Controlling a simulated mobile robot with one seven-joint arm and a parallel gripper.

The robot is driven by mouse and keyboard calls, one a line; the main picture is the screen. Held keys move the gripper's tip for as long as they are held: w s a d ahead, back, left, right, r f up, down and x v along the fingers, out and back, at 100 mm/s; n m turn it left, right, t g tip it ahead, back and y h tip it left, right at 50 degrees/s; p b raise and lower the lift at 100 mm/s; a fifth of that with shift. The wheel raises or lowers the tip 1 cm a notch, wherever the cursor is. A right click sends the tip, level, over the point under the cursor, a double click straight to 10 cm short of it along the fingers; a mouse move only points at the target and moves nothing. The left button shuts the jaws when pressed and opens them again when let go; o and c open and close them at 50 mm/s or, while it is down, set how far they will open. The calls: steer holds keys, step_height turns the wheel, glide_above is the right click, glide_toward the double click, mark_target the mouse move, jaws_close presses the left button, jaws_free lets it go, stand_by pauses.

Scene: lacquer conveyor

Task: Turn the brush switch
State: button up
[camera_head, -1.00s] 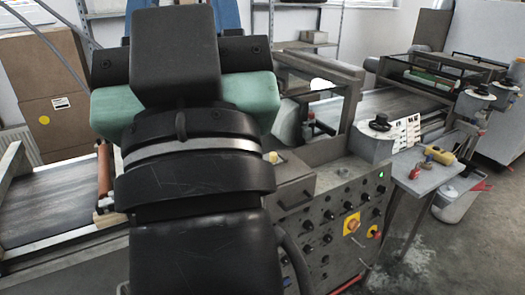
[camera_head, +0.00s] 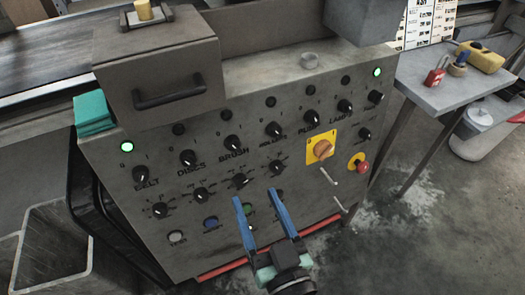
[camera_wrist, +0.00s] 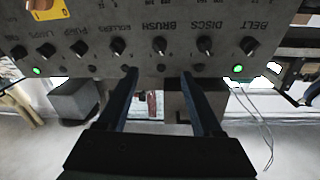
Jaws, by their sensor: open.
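The brush switch (camera_head: 232,143) is a black rotary knob with a pale pointer line, above the BRUSH label on the grey control panel (camera_head: 330,75). It also shows in the wrist view (camera_wrist: 160,45), where the panel appears upside down. The small lamp (camera_head: 226,114) above it is dark. My gripper (camera_head: 255,196) has two blue fingers, apart and empty. It is in front of the lower panel, below the brush switch in the head view. In the wrist view the switch lies between the finger lines, beyond the tips, with a gap.
The discs knob (camera_head: 187,158) and rollers knob (camera_head: 273,130) flank the brush switch closely. A lower row includes another knob (camera_head: 240,181). A yellow-plated orange switch (camera_head: 322,149) and red emergency button (camera_head: 361,166) are at right. Green lamps glow above belt (camera_head: 127,147) and at far right (camera_head: 377,72).

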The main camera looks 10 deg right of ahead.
mark_target(234, 145)
steer(key=p+x, duration=0.1)
steer(key=x, duration=0.3)
steer(key=p+x, duration=0.1)
steer(key=x, duration=0.3)
steer(key=p+x, duration=0.1)
steer(key=x, duration=0.3)
steer(key=shift+w+f, duration=0.3)
steer(key=shift+f, duration=0.05)
jaws_close()
